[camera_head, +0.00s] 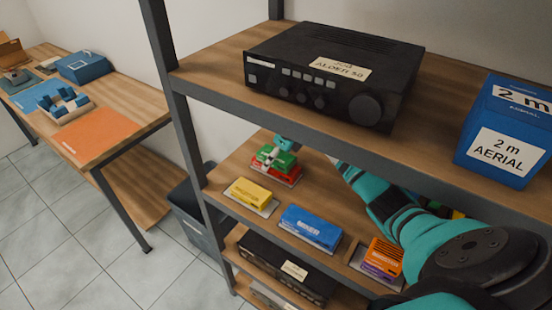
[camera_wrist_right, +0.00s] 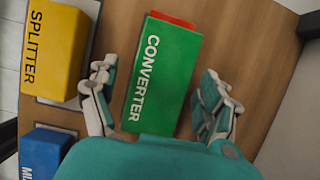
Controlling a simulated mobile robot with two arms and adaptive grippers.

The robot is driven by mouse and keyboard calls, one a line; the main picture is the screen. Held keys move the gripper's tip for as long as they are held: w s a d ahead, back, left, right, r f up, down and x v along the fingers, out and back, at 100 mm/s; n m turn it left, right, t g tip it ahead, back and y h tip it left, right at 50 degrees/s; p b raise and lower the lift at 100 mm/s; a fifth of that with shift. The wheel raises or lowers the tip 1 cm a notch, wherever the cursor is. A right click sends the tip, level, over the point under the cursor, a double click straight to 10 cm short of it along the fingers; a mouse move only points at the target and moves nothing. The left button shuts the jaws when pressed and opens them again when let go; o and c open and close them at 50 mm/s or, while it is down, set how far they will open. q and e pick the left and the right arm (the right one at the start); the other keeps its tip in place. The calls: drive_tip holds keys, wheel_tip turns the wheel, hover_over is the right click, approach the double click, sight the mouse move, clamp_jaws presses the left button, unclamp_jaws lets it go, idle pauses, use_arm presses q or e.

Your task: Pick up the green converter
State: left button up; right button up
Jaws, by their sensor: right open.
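The green converter (camera_head: 277,158) sits on the shelf's middle board, on top of a red box (camera_head: 268,177). In the right wrist view the converter (camera_wrist_right: 163,75) lies between the spread fingers of my right gripper (camera_wrist_right: 158,70). Its white CONVERTER lettering faces the camera. In the head view my right gripper (camera_head: 288,143) is partly hidden behind the upper board. My left gripper is not in view.
A yellow splitter (camera_head: 250,194), a blue box (camera_head: 311,226) and an orange box (camera_head: 384,256) stand on the same board. The upper board (camera_head: 215,75) above bears a black amplifier (camera_head: 333,72) and a blue aerial box (camera_head: 507,130). A dark shelf post (camera_head: 180,110) stands left.

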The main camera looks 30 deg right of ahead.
drive_tip(key=shift+f, duration=0.25)
drive_tip(key=shift+c, duration=0.2)
drive_tip(key=c, duration=1.4)
